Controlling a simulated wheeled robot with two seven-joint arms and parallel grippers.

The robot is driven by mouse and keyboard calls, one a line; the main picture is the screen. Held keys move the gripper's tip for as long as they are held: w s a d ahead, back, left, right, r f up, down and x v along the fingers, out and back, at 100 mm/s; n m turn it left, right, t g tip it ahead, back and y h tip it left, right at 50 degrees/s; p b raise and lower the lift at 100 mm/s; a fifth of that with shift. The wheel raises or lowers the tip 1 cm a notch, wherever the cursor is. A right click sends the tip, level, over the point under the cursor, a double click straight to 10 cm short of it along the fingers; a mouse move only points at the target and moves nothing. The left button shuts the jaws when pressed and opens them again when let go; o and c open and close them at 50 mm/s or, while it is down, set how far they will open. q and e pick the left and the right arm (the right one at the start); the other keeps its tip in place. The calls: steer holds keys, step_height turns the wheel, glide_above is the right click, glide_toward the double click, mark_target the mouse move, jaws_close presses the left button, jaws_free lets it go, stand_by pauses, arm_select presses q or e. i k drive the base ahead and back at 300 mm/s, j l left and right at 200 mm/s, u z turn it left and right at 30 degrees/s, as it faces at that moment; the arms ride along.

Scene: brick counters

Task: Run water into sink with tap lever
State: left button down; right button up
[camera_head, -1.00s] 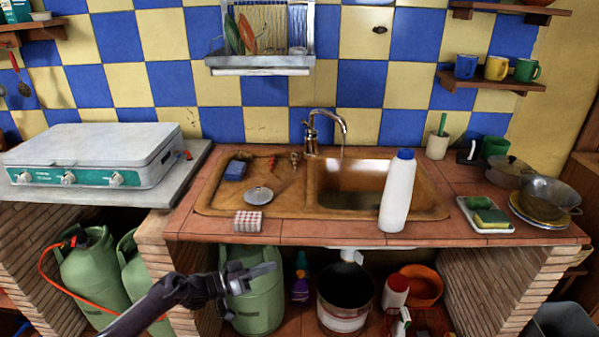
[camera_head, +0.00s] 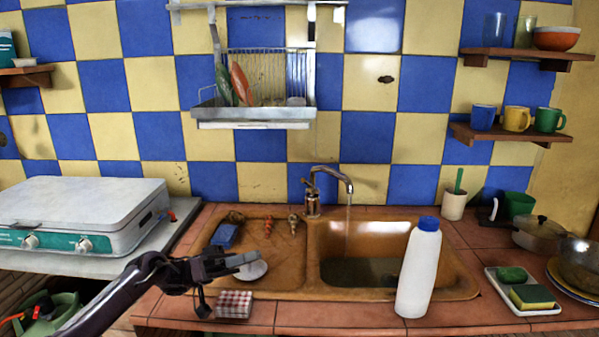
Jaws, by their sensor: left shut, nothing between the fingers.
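The metal tap (camera_head: 325,184) stands at the back edge of the brown sink (camera_head: 465,287). Its spout points right over the basin. A thin stream of water (camera_head: 348,215) falls from the spout into the basin. The tap's lever (camera_head: 307,183) shows small on the left side of the tap body. My left gripper (camera_head: 254,257) is shut and empty, above the drainboard at the front left, in front of and left of the tap and apart from it. It partly covers a round pale disc (camera_head: 253,271). My right gripper is not in view.
A tall white bottle with a blue cap (camera_head: 420,270) stands at the sink's front right. A blue sponge (camera_head: 225,235) and small items lie on the drainboard. A checked box (camera_head: 235,304) sits at the front edge. A dish rack (camera_head: 253,115) hangs above.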

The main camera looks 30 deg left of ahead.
mark_target(309, 188)
steer(key=i+j, duration=0.5)
steer(key=i, duration=0.2)
steer(key=i+j, duration=0.5)
steer(key=i, duration=0.15)
